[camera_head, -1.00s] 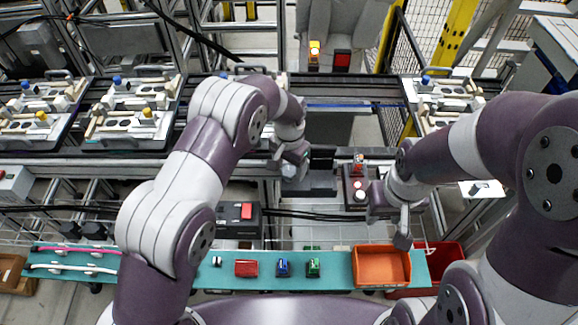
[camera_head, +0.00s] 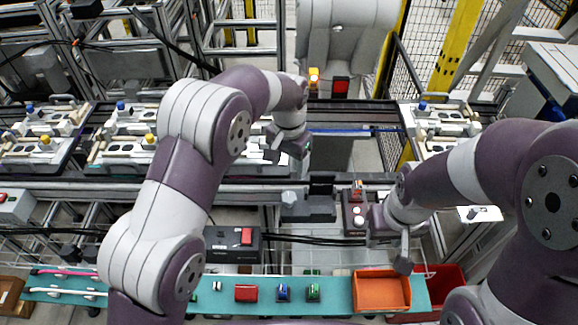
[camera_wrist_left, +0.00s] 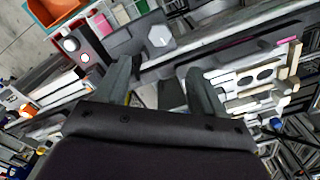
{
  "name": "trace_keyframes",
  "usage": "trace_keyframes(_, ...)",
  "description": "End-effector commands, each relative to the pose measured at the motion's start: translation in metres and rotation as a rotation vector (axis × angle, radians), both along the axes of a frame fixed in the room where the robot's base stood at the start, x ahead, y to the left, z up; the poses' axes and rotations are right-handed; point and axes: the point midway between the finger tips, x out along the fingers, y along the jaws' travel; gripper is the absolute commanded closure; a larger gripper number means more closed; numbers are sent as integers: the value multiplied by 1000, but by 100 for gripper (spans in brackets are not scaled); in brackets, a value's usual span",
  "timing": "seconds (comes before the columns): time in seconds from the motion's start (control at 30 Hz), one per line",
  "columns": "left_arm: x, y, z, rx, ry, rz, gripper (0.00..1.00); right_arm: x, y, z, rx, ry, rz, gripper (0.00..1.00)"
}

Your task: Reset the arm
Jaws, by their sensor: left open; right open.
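My left arm comes in from the left in the head view, and its gripper (camera_head: 276,150) hangs over the conveyor rail, above and left of a black fixture. In the left wrist view the two dark fingers of this gripper (camera_wrist_left: 160,90) are spread apart with nothing between them. My right gripper (camera_head: 403,258) points down above and left of the red bin, just above the orange tray's right edge in the picture. It is open, and I see nothing held in it.
Pallets with pale fixtures (camera_head: 125,135) stand on the conveyor. A black fixture (camera_head: 318,207) and a button box (camera_head: 355,222) sit in the middle. The teal shelf (camera_head: 205,299) bears a red box (camera_head: 246,293), small blue and green parts and an orange tray (camera_head: 382,291). A red bin (camera_head: 447,280) stands right.

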Motion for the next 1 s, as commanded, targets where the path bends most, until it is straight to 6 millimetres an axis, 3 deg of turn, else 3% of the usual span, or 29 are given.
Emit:
trace_keyframes(0.47,3,-1,-1,-7,-15,15,31,0,0,-1,0,1,0,57)
trace_keyframes(0.53,-3,1,-16,-9,-20,49,31,0,0,-2,0,1,0,57)
trace_keyframes(0.67,-50,38,-25,-9,-16,159,31,0,0,-1,0,1,0,57)
trace_keyframes(0.83,-142,121,-6,-21,-42,387,31,0,0,-1,0,1,0,57)
trace_keyframes(0.9,-180,146,2,-24,-54,466,31,0,0,-1,0,1,0,57)
trace_keyframes(1.0,-215,170,13,-28,-71,545,31,0,0,-1,0,1,0,57)
